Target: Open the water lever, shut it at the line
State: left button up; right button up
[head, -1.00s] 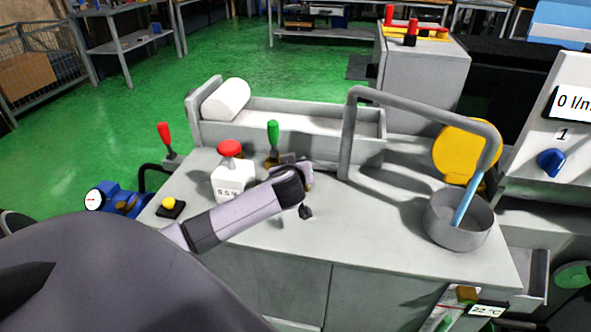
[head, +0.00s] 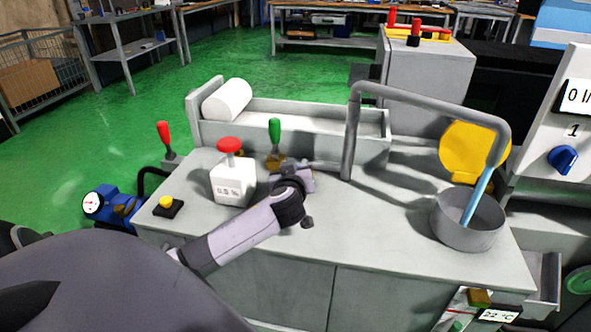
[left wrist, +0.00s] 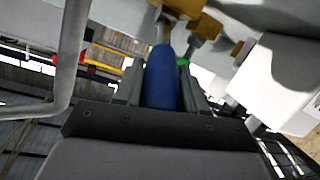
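My left gripper (head: 300,176) is over the cabinet top, right of the green-handled lever (head: 274,131). In the left wrist view a blue lever handle (left wrist: 161,77) lies between its two fingers, which appear shut on it. In the head view my gripper hides this lever. A grey bent pipe (head: 428,97) rises from the cabinet top, and a light-blue water stream (head: 478,193) runs from its end into the grey pot (head: 466,237). The line and the water level inside the pot cannot be made out. My right gripper is out of view.
A red-handled lever (head: 165,139) stands at the cabinet's left end. A white box with a red knob (head: 232,184) stands close to my left arm. A long grey trough with a white roll (head: 300,124) lies behind. The cabinet's front middle (head: 370,230) is clear.

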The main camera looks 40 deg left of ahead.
pick_arm(q)
jog(key=shift+o, duration=1)
jog(key=shift+s+d+r, duration=0.1)
jog(key=shift+s+d, duration=0.25)
jog(key=shift+s, duration=0.05)
jog(key=v, duration=0.6)
jog(key=shift+s+a, duration=0.1)
dwell(5.9)
